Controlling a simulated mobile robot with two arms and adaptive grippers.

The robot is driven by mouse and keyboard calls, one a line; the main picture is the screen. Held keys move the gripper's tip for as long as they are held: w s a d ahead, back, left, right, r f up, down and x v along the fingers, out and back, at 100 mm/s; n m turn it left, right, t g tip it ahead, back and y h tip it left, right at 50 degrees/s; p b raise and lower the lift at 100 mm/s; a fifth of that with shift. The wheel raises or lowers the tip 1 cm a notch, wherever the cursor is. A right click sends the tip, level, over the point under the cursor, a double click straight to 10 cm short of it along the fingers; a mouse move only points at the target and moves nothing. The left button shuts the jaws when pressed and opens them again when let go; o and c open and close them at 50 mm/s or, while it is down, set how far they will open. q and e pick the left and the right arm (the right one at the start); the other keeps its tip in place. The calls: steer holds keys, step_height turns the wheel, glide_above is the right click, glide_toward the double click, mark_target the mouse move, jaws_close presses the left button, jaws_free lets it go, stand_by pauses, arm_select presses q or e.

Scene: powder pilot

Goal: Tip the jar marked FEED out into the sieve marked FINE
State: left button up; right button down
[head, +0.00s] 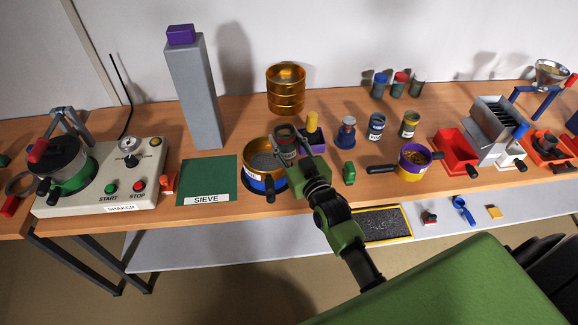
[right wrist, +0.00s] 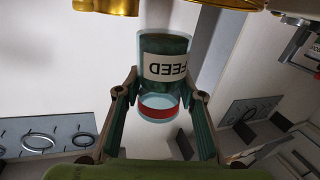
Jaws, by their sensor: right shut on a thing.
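The jar marked FEED (right wrist: 165,68) is a clear jar with dark contents, a white label and a red band. My right gripper (head: 296,158) is shut on it; in the right wrist view the jar sits between the two fingers, its label upside down in that picture. The jar also shows in the head view (head: 285,135), at the right side of a round brass sieve (head: 262,148) with a blue band and dark handle. That sieve's label is too small to read, so I cannot tell whether it is FINE. My left gripper is out of view.
A green mat marked SIEVE (head: 208,178) lies left of the brass sieve, beside the shaker (head: 100,190). A brass stack (head: 286,88) stands behind. Small jars and a purple-banded yellow pan (head: 413,158) stand to the right. A grey column (head: 194,90) rises behind the mat.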

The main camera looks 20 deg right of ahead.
steer(key=w+d+r, duration=0.2)
steer(key=w+d, duration=0.1)
steer(key=w, duration=0.3)
steer(key=shift+w+r+h+p, duration=0.25)
steer(key=shift+r+h+p, duration=0.1)
steer(key=shift+r+h, duration=0.05)
